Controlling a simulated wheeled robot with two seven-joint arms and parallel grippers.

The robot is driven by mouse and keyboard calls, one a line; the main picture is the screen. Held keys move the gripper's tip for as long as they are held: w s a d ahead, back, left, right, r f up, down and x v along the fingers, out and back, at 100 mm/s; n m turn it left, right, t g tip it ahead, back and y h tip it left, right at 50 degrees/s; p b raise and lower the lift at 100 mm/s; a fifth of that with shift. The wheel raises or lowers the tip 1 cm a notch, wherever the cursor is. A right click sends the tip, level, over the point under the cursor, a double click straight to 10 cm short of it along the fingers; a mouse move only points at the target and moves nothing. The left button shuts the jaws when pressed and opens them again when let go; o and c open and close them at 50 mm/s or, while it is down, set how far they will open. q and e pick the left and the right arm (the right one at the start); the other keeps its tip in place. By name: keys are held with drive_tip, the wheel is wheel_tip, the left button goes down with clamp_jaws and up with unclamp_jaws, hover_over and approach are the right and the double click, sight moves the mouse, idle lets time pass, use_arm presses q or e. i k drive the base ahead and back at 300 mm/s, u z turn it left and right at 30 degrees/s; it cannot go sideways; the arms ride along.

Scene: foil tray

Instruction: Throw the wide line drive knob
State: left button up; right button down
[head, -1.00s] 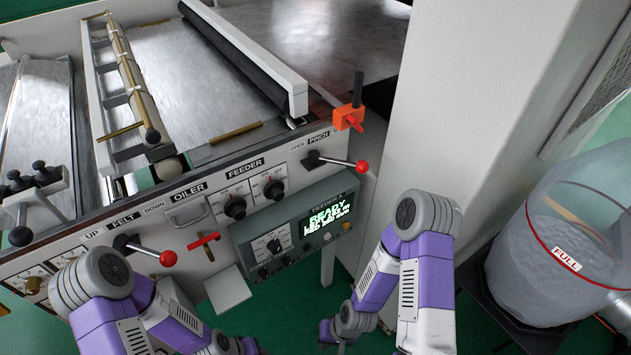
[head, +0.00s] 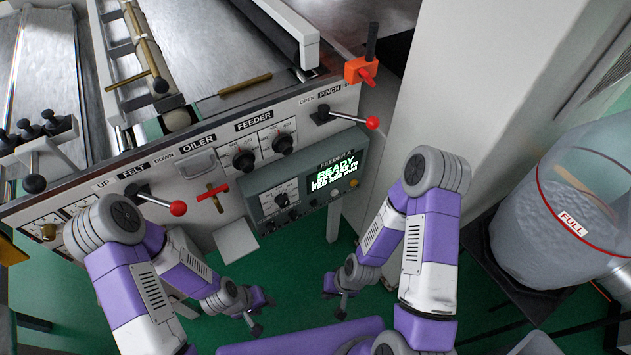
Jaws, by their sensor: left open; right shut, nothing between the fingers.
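No knob in view carries a label I can read as wide line drive. Two black knobs, a left one (head: 243,160) and a right one (head: 283,144), sit under the FEEDER label. A dial (head: 281,200) is on the grey control box (head: 312,190), whose screen reads READY. A brass knob (head: 48,232) sits at the far left of the panel, partly beside my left arm. My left gripper (head: 257,314) is low in front of the machine, open and empty. My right gripper (head: 338,298) is shut and empty, below the control box. Both are apart from all controls.
Red-balled levers stand out at FELT (head: 178,208) and PINCH (head: 372,123). A red T-handle (head: 212,197) sits between. A white column (head: 460,90) and a clear bin marked FULL (head: 570,220) stand at right. Green floor (head: 300,265) lies open below.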

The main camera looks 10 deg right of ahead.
sight(271, 226)
drive_tip(key=z, duration=0.05)
drive_tip(key=k, duration=0.65)
drive_tip(key=z, duration=0.95)
